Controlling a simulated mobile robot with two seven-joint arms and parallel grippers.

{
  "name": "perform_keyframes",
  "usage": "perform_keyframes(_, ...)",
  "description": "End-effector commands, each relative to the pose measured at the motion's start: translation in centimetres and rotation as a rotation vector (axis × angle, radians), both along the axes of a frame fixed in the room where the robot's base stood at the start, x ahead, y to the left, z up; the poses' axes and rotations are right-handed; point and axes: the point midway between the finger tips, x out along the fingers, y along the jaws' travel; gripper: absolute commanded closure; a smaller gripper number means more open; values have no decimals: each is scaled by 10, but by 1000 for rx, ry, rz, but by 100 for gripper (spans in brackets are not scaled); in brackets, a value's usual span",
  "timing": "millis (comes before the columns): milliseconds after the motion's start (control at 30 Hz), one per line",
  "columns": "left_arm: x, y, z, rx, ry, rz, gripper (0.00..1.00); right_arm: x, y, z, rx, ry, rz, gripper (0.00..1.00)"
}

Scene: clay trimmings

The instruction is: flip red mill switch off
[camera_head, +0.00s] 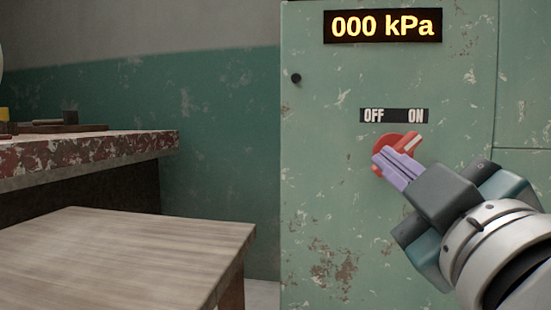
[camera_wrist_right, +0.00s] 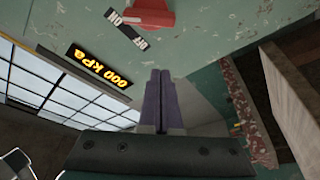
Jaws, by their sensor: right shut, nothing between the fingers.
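The red rotary switch (camera_head: 412,142) is on the green cabinet (camera_head: 330,190), under a black label (camera_head: 394,115) reading OFF on the left and ON on the right. The switch's handle, with a pale mark, tilts up and right toward ON. My right gripper (camera_head: 381,159) is shut and empty, its purple fingers covering the switch's lower part in the head view. In the right wrist view the switch (camera_wrist_right: 152,14) lies beyond the fingertips (camera_wrist_right: 160,73), with a visible gap in the picture. Contact cannot be told. My left gripper is out of view.
A display (camera_head: 383,26) above the switch reads 000 kPa. A small dark knob (camera_head: 295,78) sits on the cabinet's left side. A worn bench (camera_head: 95,150) and a wooden table (camera_head: 130,245) stand left. The cabinet face around the switch is clear.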

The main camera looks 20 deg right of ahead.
Motion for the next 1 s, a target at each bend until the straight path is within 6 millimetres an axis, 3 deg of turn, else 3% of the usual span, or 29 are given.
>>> perform_keyframes(267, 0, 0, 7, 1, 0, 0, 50, 44, -15, 14, -6, -5, -2, 100)
perform_keyframes(533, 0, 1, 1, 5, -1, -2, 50, 89, -29, 23, -6, -3, -3, 100)
perform_keyframes(700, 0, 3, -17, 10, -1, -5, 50, 78, -44, 0, -5, 3, -3, 100)
perform_keyframes(1000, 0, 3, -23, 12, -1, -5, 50, 72, -53, -7, -1, 1, -1, 100)
